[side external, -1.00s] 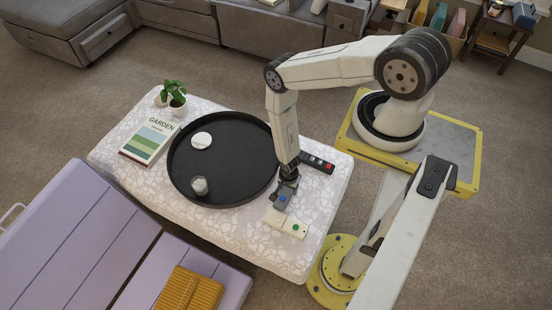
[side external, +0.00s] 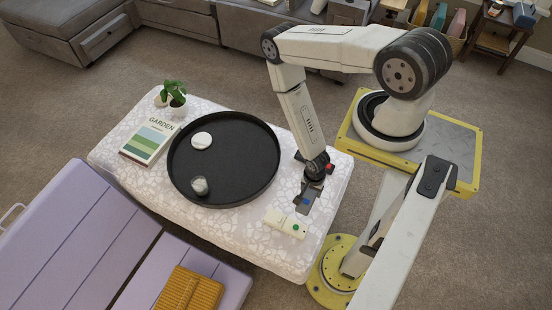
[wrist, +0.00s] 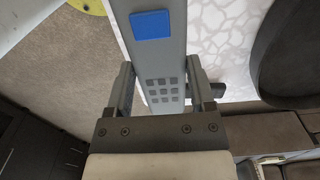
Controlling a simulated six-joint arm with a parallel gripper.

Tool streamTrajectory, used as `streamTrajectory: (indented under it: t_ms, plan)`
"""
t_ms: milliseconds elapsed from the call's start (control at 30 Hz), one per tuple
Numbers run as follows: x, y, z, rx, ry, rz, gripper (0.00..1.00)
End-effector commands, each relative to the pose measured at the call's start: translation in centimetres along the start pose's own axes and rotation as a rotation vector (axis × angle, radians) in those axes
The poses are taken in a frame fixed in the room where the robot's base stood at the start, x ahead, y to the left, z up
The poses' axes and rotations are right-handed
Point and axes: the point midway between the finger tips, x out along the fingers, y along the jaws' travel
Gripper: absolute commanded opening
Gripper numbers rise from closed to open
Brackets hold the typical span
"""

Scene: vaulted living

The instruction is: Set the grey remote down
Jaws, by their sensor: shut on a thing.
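My gripper (side external: 312,186) is shut on the grey remote (side external: 303,208), over the right part of the patterned table (side external: 250,251). The remote's blue button faces up; whether its underside touches the table I cannot tell. In the wrist view the grey remote (wrist: 167,65) lies between the two fingers of my gripper (wrist: 165,92), its keypad near the palm and its blue button farther out.
A white remote with a green button (side external: 279,219) lies just in front of the grey one. A dark remote with a red end (side external: 329,167) is partly hidden behind my gripper.

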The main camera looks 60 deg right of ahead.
Motion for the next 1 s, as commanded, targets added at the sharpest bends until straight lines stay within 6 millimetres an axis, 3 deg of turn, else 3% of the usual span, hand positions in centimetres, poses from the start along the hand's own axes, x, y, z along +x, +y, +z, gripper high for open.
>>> streamTrajectory:
  t_ms: [100,333,1000]
  plan:
    - [-0.8,1.9,0.4,0.002,-0.001,0.002,0.0]
    - [-1.8,4.0,0.8,0.001,-0.001,0.001,0.0]
    - [-2.0,4.5,1.0,-0.001,0.0,0.0,0.0]
